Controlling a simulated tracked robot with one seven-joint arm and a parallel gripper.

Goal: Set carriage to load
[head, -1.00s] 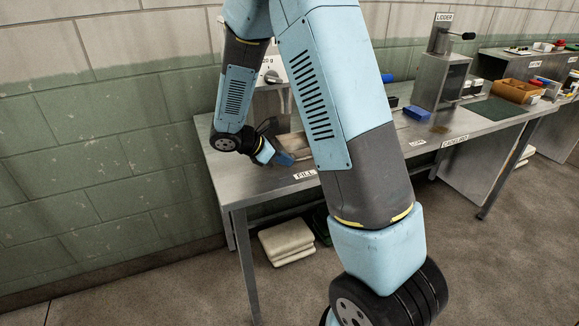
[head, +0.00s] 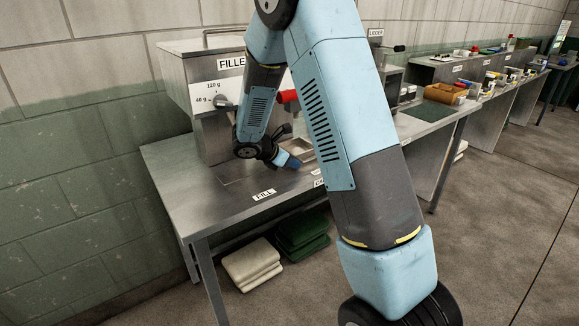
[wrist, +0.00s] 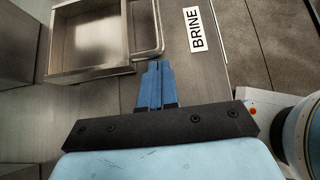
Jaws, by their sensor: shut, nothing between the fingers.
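An open metal tray with a bent rod handle, which looks like the carriage (wrist: 97,72), lies at the upper left of the wrist view. In the head view the tray (head: 306,146) is partly hidden behind my arm, on the bench by the filler. My gripper (wrist: 155,64) is shut and empty, its blue fingertips close to the corner of the rod handle (wrist: 159,38); I cannot tell if they touch. In the head view my gripper (head: 292,163) is low over the bench, pointing right. A BRINE label (wrist: 195,30) lies right of the handle. No LOAD label is readable.
The filler (head: 190,75), with a dial and a red knob (head: 287,96), stands behind my forearm. A FILL label (head: 264,194) is on the bench's front edge (head: 215,227). Floor in front is clear.

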